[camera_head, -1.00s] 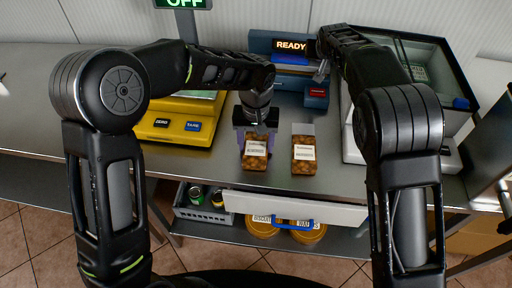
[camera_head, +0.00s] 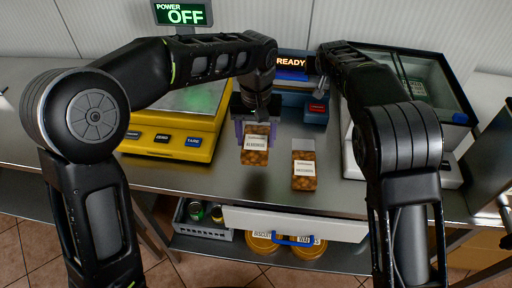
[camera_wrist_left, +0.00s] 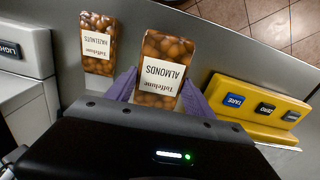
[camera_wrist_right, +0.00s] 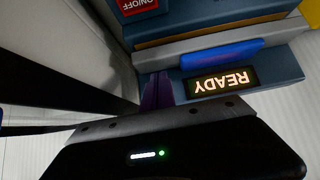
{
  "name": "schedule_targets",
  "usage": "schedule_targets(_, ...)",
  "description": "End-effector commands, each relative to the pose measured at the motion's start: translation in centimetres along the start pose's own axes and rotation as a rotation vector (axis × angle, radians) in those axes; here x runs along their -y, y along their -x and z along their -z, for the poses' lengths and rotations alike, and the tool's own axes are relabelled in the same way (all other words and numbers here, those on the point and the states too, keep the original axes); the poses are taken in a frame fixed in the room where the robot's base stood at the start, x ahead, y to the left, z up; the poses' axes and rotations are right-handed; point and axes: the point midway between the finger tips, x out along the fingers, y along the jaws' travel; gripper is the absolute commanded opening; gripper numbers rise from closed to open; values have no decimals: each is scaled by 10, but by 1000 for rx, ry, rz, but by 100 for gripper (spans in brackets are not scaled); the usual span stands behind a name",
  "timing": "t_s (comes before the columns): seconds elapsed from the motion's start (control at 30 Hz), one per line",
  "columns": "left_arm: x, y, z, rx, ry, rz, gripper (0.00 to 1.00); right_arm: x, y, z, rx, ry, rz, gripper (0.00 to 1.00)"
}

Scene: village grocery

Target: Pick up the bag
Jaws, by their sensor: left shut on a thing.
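The left wrist view shows the fingers on both sides of the almonds bag (camera_wrist_left: 162,72). It appears raised slightly off the metal counter.
A yellow scale (camera_head: 175,140) stands left of the almonds bag. The blue machine (camera_head: 313,110) is behind the bags, and a glass-lidded white machine (camera_head: 440,172) is at the right. A crate of cans (camera_head: 203,228) and labelled tubs (camera_head: 262,243) are below the counter.

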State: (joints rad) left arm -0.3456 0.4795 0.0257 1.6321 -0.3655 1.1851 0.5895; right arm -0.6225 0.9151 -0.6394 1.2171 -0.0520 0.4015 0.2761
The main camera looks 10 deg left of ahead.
Motion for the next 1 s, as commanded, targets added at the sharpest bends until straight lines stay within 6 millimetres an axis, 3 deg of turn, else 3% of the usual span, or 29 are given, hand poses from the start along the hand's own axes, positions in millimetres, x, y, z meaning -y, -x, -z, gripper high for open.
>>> schedule_targets(0.13,0,8,0,1,-1,0,16,0,0,0,0,0,0,0)
schedule_targets(0.77,0,8,0,0,0,0,16,0,1,1,0,0,0,0)
schedule_targets(1.0,0,20,0,0,0,0,16,0,15,15,-1,0,0,0)
